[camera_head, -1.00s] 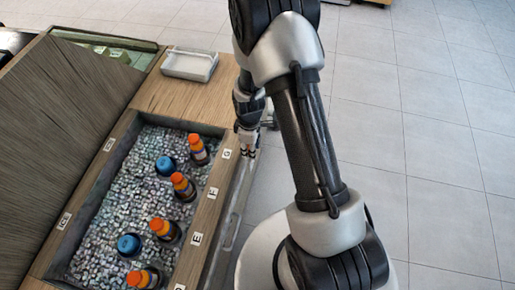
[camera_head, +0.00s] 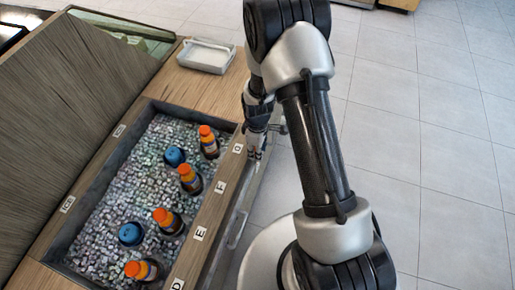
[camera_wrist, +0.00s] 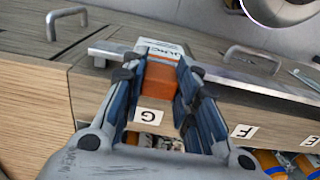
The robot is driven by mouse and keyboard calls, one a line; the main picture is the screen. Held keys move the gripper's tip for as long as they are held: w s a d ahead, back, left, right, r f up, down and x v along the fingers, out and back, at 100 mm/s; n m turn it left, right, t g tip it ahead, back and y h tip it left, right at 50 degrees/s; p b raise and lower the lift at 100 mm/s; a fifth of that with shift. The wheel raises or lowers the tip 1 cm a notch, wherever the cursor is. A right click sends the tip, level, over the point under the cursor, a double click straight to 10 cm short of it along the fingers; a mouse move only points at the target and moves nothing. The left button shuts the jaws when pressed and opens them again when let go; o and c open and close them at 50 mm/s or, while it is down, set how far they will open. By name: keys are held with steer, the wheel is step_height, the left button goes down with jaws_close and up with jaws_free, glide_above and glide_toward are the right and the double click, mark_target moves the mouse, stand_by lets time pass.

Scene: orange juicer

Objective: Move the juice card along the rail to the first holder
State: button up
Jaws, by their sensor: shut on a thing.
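The juice card (camera_wrist: 160,80), orange and white with dark print along its top edge, is between my gripper's (camera_wrist: 158,100) two blue-black fingers in the wrist view. The fingers are shut on it. The card stands at the metal rail (camera_wrist: 262,87), close to the label G; whether it sits in the rail's slot I cannot tell. In the head view my gripper (camera_head: 256,150) is at the counter's right edge beside label G (camera_head: 238,148), and the card is hard to make out there. The rail (camera_head: 236,228) runs along that edge past F and E. I cannot make out the first holder.
A sunken bin (camera_head: 72,222) of ice holds several orange-capped bottles and blue-capped ones. A white tray (camera_head: 206,56) stands behind it on the counter. Drawer handles (camera_wrist: 68,13) show in the wrist view. Open tiled floor lies to the right.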

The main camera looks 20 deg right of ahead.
steer(key=shift+f, duration=0.1)
steer(key=o, duration=1)
step_height(320, 180, up, 12)
steer(key=shift+r, duration=0.1)
stand_by(0.4)
